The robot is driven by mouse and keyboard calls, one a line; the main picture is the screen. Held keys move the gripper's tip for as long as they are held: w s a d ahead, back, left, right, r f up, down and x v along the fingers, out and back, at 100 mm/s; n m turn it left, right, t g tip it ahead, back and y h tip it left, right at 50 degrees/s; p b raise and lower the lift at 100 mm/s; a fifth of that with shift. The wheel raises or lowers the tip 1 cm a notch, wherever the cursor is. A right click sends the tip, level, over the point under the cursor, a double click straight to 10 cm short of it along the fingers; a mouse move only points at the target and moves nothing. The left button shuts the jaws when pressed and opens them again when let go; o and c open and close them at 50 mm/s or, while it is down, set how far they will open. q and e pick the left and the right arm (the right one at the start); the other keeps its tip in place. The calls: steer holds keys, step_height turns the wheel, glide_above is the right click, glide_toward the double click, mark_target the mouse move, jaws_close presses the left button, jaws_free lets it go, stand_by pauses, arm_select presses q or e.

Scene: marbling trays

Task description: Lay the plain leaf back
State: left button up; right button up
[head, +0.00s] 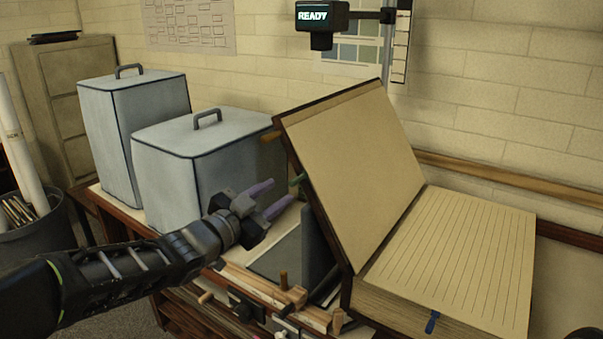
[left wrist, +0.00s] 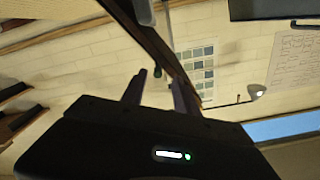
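A large open book stands at the right in the head view. Its plain tan leaf (head: 352,165) is raised and leans steeply on the left, against a dark-edged board (head: 292,155). The ruled page (head: 462,262) lies on the thick page block at the right. My left gripper (head: 282,191) is left of the raised board, apart from the leaf, with its two purple fingers spread and nothing held. In the left wrist view my left gripper (left wrist: 155,84) also shows a gap between its fingers; a dark diagonal edge passes beyond them.
Two grey lidded boxes (head: 135,135) (head: 205,165) stand behind my left arm. Wooden pegs and clamps (head: 290,297) line the bench front below the gripper. A blue tab (head: 432,322) hangs at the page's front edge. A display reading READY (head: 322,16) is above.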

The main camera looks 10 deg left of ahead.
mark_target(291, 184)
arm_select(q)
steer(key=x, duration=0.2)
steer(key=p+x, duration=0.1)
steer(key=x, duration=0.3)
steer(key=shift+d+r+p, duration=0.25)
steer(key=shift+d+p, duration=0.1)
steer(key=shift+w+d+f, duration=0.1)
steer(key=shift+w+d, duration=0.05)
steer(key=shift+w, duration=0.3)
arm_select(e)
steer(key=shift+s+r, duration=0.2)
steer(key=shift+r, duration=0.25)
steer(key=shift+s+r, duration=0.2)
steer(key=shift+r, duration=0.25)
arm_select(q)
steer(key=shift+c, duration=0.3)
jaws_close()
